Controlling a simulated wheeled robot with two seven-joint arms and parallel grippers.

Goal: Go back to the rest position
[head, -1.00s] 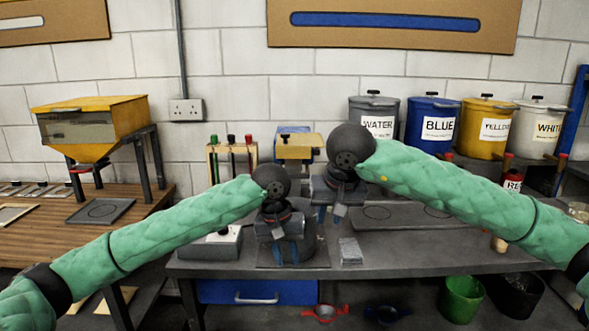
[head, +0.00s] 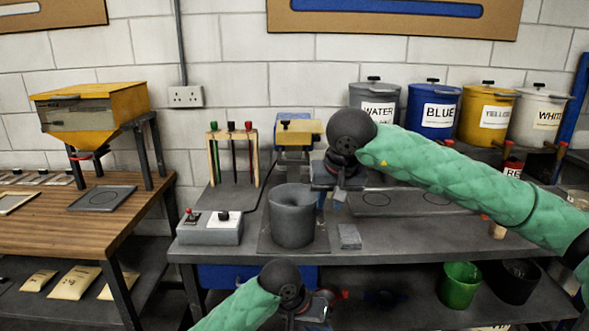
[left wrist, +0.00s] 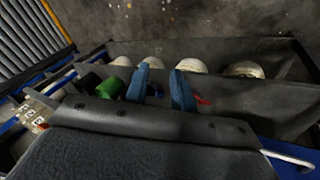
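My left gripper (head: 312,312) is low at the bottom of the head view, in front of the bench's front edge. In the left wrist view its two blue fingers (left wrist: 161,88) stand apart with nothing between them, so it is open and empty. My right gripper (head: 331,198) hangs over the bench, just right of and behind the grey cylindrical pot (head: 292,222). Its fingers are small and partly hidden, so I cannot tell if it is open or shut.
The pot stands on the grey bench (head: 400,248), beside a switch box (head: 210,230) and a small grey block (head: 349,237). Paint tanks (head: 433,118) line the back right. A green bucket (head: 460,287) is under the bench. A wooden table (head: 50,225) stands left.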

